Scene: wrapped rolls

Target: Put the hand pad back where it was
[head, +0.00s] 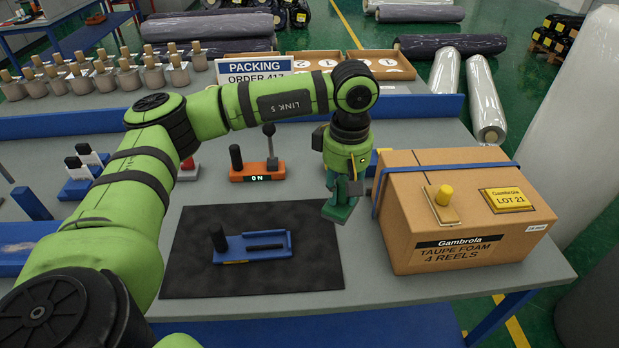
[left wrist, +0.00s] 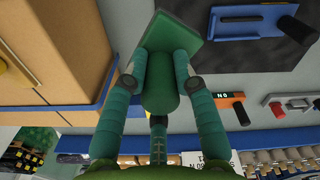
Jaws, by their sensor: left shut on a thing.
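My left gripper (head: 345,182) is shut on the hand pad (head: 338,212), a flat dark green plate with a green grip. It holds the pad above the table, between the dark mat (head: 190,280) and the cardboard box (head: 440,215). In the left wrist view the fingers (left wrist: 159,88) close around the pad's round grip, with the flat plate (left wrist: 160,42) beyond their tips. A blue tray-like piece (head: 268,240) with a black upright knob lies on the mat. My right gripper is not in view.
An orange switch base (head: 257,172) reading ON stands behind the mat. Blue stands (head: 78,185) are at left. A blue rail (head: 60,127) runs behind.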

